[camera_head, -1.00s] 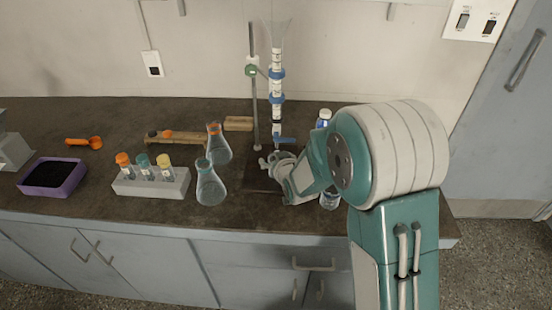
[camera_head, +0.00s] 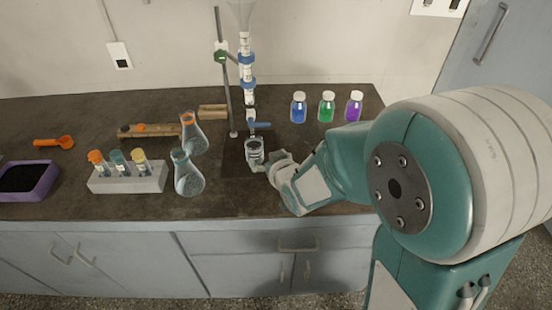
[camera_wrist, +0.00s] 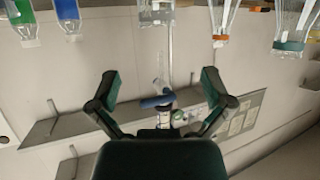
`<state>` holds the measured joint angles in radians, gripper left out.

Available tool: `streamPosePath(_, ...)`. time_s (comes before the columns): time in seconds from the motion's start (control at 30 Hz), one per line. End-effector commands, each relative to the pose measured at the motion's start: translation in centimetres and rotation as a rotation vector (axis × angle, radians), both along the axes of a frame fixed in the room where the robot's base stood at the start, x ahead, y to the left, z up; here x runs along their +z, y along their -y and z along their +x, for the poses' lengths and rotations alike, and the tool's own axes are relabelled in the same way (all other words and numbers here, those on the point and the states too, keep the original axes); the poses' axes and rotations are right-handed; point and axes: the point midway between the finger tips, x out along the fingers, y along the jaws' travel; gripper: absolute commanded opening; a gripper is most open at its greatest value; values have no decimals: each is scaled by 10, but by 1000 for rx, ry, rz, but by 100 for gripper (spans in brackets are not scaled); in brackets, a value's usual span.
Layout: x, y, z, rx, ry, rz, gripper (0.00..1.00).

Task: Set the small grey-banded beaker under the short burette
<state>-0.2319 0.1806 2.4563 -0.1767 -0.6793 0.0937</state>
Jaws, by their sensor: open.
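The small clear beaker (camera_head: 254,151) with a grey-white band stands upright at the stand, below the short burette (camera_head: 246,72). That view appears upside down, with the blue stopcock (camera_wrist: 157,102) beyond the fingers and the banded beaker (camera_wrist: 155,12) cut by the top edge.
Two flasks (camera_head: 188,173) stand left of the stand's dark base plate (camera_head: 236,178). A rack (camera_head: 127,180) of stoppered tubes and a purple tray (camera_head: 28,180) are farther left. Blue, green and purple bottles (camera_head: 327,107) stand at the back right. The counter's front right is behind my arm.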

Motion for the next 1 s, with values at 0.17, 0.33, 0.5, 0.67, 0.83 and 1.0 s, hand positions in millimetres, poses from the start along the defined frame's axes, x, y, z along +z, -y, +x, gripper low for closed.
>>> streamPosePath(0.17, 2, 2, -1, -5, -2, -3, 100)
streamPosePath(0.33, 26, 27, -12, -66, -67, -43, 100)
streamPosePath(0.5, 58, 67, -45, -164, -203, -94, 100)
streamPosePath(0.67, 82, 97, -92, -240, -341, -119, 100)
streamPosePath(0.83, 103, 120, -155, -302, -493, -126, 100)
streamPosePath(1.0, 113, 130, -212, -332, -620, -122, 100)
